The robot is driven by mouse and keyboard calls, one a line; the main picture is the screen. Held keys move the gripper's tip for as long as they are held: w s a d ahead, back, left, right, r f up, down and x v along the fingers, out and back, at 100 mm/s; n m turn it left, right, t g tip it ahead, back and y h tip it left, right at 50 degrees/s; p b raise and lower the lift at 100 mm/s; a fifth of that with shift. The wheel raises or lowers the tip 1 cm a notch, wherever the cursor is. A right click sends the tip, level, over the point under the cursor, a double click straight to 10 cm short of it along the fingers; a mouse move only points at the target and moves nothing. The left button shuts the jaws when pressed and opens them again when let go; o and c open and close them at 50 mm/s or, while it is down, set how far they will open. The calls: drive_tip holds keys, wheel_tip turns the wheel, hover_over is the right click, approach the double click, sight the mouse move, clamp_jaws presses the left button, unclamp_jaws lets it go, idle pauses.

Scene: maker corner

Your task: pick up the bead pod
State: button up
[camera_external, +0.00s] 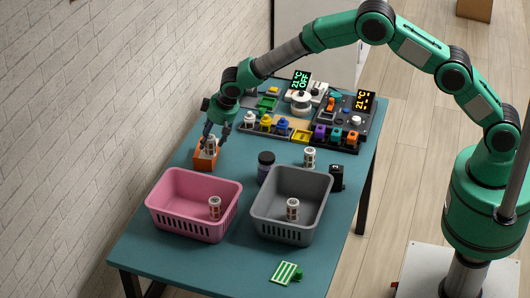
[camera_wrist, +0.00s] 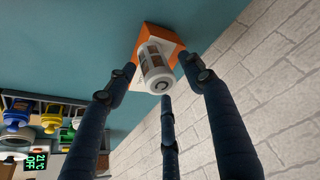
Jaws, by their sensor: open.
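A white pod with brown windows (camera_external: 211,143), which looks like a bead pod, stands on an orange block (camera_external: 206,160) at the table's left edge. In the wrist view this pod (camera_wrist: 155,66) points its round white end toward the camera, with the orange block (camera_wrist: 148,38) behind it. My gripper (camera_external: 209,138) is open just above and around the pod. Its dark fingers (camera_wrist: 160,76) show on the left, right and below the pod; contact cannot be told. Similar pods are in the pink basket (camera_external: 215,207), in the grey basket (camera_external: 292,209), and on the table (camera_external: 309,157).
The pink basket (camera_external: 166,219) and grey basket (camera_external: 265,226) stand in front. A dark jar (camera_external: 265,168) and a small black item (camera_external: 336,178) are near the grey basket. Several colourful parts and a control panel (camera_external: 352,120) fill the back. A brick wall (camera_external: 110,100) runs along the left.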

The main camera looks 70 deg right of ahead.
sight(211, 137)
drive_tip(key=shift+w+f, duration=0.2)
drive_tip(key=shift+f, duration=0.25)
drive_tip(key=c, duration=1.2)
drive_tip(key=shift+c, duration=0.2)
drive_tip(key=shift+r, duration=0.1)
drive_tip(key=shift+r+p, duration=0.85)
drive_tip(key=shift+r, duration=4.1)
